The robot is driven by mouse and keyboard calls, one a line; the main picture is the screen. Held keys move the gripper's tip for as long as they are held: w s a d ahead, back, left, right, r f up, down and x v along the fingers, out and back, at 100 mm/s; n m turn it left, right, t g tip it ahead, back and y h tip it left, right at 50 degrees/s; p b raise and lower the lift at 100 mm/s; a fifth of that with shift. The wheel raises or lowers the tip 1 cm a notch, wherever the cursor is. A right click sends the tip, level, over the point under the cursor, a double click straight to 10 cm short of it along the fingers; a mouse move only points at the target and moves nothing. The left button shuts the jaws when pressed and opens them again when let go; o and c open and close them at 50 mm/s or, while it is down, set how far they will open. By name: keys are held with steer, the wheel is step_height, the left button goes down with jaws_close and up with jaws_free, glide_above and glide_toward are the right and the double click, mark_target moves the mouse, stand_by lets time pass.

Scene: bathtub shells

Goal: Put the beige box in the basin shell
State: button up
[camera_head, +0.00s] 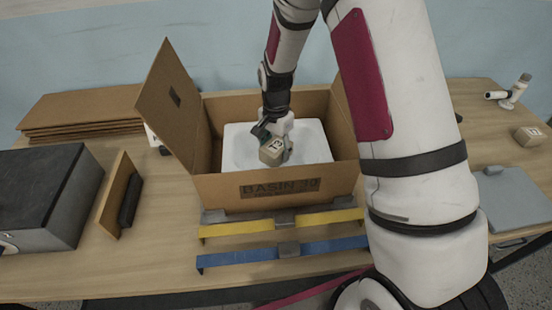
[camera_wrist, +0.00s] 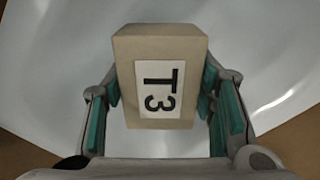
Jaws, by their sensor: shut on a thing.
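The white basin shell (camera_head: 318,148) sits inside an open cardboard carton marked "BASIN 30" (camera_head: 230,190). The box is held over the shell's hollow; I cannot tell whether it touches the shell. The shell's white surface (camera_wrist: 270,50) fills the background in the wrist view.
The carton's left flap (camera_head: 165,100) stands up and outward. Yellow (camera_head: 330,219) and blue (camera_head: 325,246) bars lie in front of the carton. A dark grey case (camera_head: 40,195) and flat cardboard (camera_head: 85,110) are at left. Another small box (camera_head: 528,136) and a grey panel (camera_head: 515,200) are at right.

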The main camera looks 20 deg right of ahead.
steer(key=shift+f, duration=2.1)
steer(key=shift+f, duration=0.2)
steer(key=o, duration=1.3)
steer(key=shift+r, duration=0.1)
